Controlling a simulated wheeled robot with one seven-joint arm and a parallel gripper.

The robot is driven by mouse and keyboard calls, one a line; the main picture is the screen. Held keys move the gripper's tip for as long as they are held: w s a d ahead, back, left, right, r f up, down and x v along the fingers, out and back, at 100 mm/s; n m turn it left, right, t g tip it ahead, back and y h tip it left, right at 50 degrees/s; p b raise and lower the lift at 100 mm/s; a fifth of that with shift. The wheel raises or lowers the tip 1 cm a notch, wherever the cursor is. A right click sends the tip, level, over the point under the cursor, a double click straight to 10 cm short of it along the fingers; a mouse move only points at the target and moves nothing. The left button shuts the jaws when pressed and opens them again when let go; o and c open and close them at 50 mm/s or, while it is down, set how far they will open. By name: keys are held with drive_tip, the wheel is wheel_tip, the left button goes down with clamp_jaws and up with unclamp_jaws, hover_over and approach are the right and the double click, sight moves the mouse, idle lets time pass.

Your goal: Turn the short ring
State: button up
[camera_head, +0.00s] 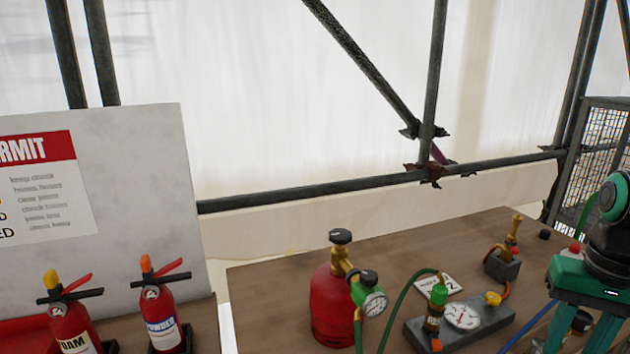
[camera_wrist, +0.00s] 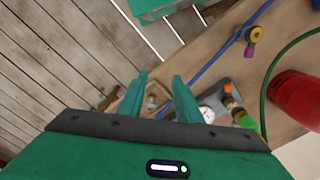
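My gripper (camera_wrist: 160,76) is open and empty; its two teal fingers stand apart in the wrist view. In the head view my gripper (camera_head: 582,335) is at the right edge, over the bench. I cannot tell which part is the short ring. A grey plate carries a round gauge (camera_head: 462,316), a green fitting (camera_head: 438,294) and a small yellow knob (camera_head: 493,298). The gauge also shows in the wrist view (camera_wrist: 207,113), right of my fingers. A round yellow-and-purple fitting (camera_wrist: 252,35) lies farther off on the blue hose. No finger visibly touches these parts.
A red gas cylinder (camera_head: 332,308) with a gauge and green hose stands left of the plate. A grey block with a brass torch (camera_head: 503,262) stands behind. Two extinguishers (camera_head: 163,318) are at far left. Bare bench (camera_head: 400,250) lies toward the back.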

drive_tip(key=s+f, duration=0.2)
drive_tip(key=s, duration=0.4)
drive_tip(key=shift+d+f+m, duration=0.3)
drive_tip(key=shift+d+f, duration=0.05)
drive_tip(key=shift+d, duration=0.05)
drive_tip(key=shift+w, duration=0.1)
